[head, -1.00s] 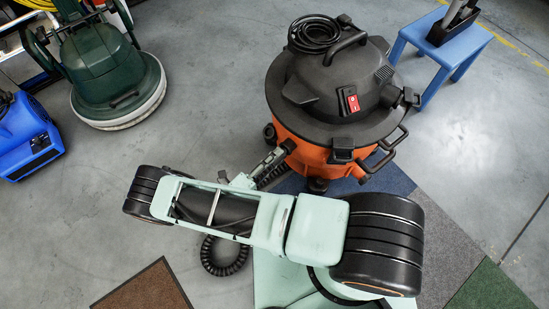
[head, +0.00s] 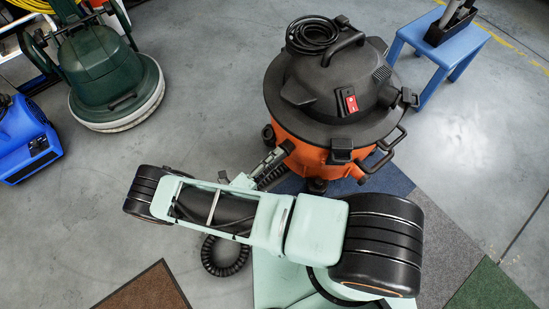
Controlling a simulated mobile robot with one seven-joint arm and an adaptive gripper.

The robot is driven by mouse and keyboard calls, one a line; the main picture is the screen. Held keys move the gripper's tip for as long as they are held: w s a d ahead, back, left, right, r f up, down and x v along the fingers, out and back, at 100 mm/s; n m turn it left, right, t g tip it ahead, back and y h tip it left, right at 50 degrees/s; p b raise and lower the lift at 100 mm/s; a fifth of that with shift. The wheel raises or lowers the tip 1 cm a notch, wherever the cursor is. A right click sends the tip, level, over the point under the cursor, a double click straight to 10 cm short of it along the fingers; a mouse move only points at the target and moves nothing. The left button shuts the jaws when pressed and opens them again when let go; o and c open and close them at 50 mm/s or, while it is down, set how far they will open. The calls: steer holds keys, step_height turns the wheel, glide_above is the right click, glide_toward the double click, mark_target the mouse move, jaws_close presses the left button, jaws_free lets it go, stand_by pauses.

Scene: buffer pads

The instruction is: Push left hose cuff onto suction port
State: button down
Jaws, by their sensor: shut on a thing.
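The orange and black shop vacuum (head: 318,152) stands upright at the centre of the head view. My gripper (head: 272,162) is at the lower left side of its orange drum, shut on the dark hose cuff, which it mostly covers. The black ribbed hose (head: 226,262) runs behind my arm and loops on the floor below it. The suction port is hidden or too small to make out at the drum's side near my gripper. I cannot tell whether the cuff touches the port or how far it sits on it.
A green floor machine (head: 112,75) and a blue blower (head: 27,140) stand at the left. A blue stool (head: 433,48) with a dark holder on it is at the upper right. A brown mat (head: 146,290) and carpet tiles (head: 440,245) lie in front. Grey floor between them is clear.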

steer(key=shift+w+d, duration=0.15)
stand_by(0.4)
steer(key=c, duration=1.4)
jaws_free()
steer(key=shift+o, duration=0.2)
steer(key=v, duration=1.2)
steer(key=shift+r, duration=0.15)
